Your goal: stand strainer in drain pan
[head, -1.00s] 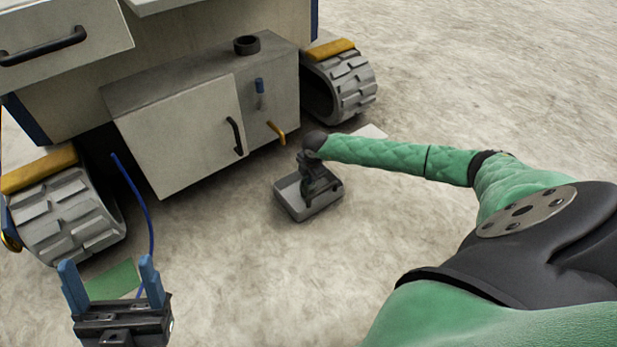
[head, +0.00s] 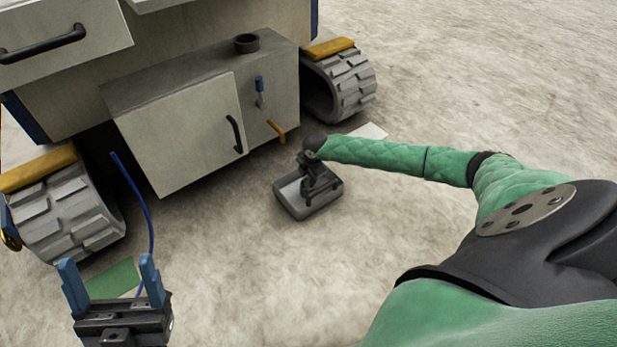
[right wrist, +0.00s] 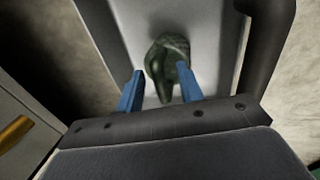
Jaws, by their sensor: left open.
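The drain pan (head: 287,205) is a shallow grey tray on the floor in front of the cabinet; its pale bottom (right wrist: 125,35) fills much of the right wrist view. A dark green, rounded, mesh-like piece, apparently the strainer (right wrist: 170,58), shows over the pan bottom, between and just beyond my right gripper's blue fingertips (right wrist: 160,75). Gaps show beside its narrow lower part, so the fingers look open around it. Whether it stands upright is unclear. In the head view my right gripper (head: 317,187) is over the pan and hides the strainer. My left gripper (head: 108,278) is open and empty, low at left.
A tracked vehicle has a grey cabinet (head: 185,135) with a black handle, a blue-handled lever (head: 260,88) and a yellow pipe (head: 276,130). A blue hose (head: 140,200) hangs at left. A green sheet (head: 112,278) and a white sheet (head: 372,131) lie on the floor. Floor before the pan is clear.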

